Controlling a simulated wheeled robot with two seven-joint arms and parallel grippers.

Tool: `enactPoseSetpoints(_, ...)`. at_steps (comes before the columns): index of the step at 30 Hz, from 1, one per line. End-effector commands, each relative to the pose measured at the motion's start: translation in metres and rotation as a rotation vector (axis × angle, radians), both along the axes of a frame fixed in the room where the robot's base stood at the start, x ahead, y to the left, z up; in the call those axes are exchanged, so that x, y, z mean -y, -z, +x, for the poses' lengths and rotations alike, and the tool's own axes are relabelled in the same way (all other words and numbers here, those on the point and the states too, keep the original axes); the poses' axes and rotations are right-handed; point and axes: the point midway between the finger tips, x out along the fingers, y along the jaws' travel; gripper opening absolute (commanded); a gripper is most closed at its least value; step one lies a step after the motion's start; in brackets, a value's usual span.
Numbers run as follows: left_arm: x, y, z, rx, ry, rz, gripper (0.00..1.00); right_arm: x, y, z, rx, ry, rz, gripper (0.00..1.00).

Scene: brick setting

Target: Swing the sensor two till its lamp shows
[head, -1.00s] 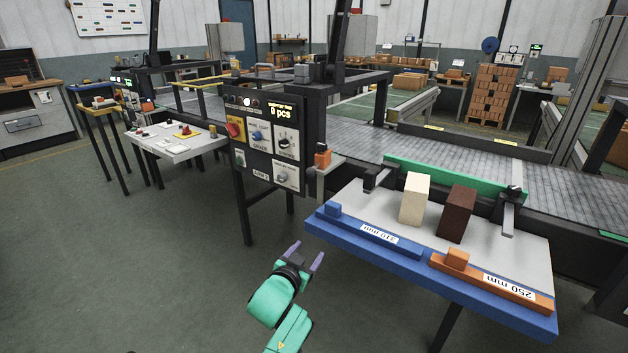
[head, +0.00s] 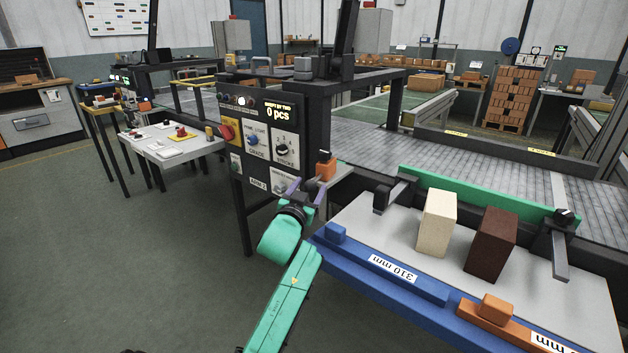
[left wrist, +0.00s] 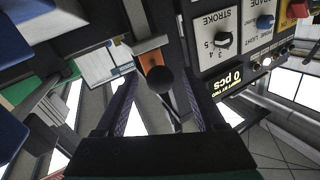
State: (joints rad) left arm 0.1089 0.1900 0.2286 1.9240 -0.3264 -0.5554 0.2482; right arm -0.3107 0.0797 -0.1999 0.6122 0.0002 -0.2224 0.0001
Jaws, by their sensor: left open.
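A small orange sensor (head: 325,169) with a black top sits on a grey bracket at the right edge of the control panel; I take it for sensor two. In the left wrist view the orange sensor (left wrist: 152,66) shows between my fingers, with a round black part facing the camera. My left gripper (head: 307,188) is open just below and left of the sensor in the head view. Its fingers (left wrist: 160,90) flank the sensor in the wrist view; I cannot tell whether they touch it. No lit lamp shows on the sensor. My right gripper is out of view.
The black control panel (head: 268,140) with knobs and a "0 pcs" display stands close to my left gripper. A blue-edged table (head: 365,240) with a cream block (head: 436,222) and a brown block (head: 490,243) is to the right. The conveyor (head: 470,160) runs behind.

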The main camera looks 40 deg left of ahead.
Motion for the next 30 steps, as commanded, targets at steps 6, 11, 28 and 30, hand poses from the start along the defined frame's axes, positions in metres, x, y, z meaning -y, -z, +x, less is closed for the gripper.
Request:
enactPoseSetpoints(6, -0.016, 0.000, 0.036, 0.000, -0.001, 0.000, 0.71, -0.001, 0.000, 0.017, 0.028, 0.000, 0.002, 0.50)
enactPoseSetpoints(11, -0.019, 0.001, 0.042, -0.001, 0.000, 0.000, 0.71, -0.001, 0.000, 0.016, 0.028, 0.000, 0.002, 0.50)
enactPoseSetpoints(28, -0.018, 0.001, 0.041, -0.001, 0.001, 0.000, 0.00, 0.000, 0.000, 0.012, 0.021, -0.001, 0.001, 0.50)
enactPoseSetpoints(30, -0.018, 0.001, 0.041, -0.001, 0.001, 0.000, 0.00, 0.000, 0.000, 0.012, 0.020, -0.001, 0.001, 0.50)
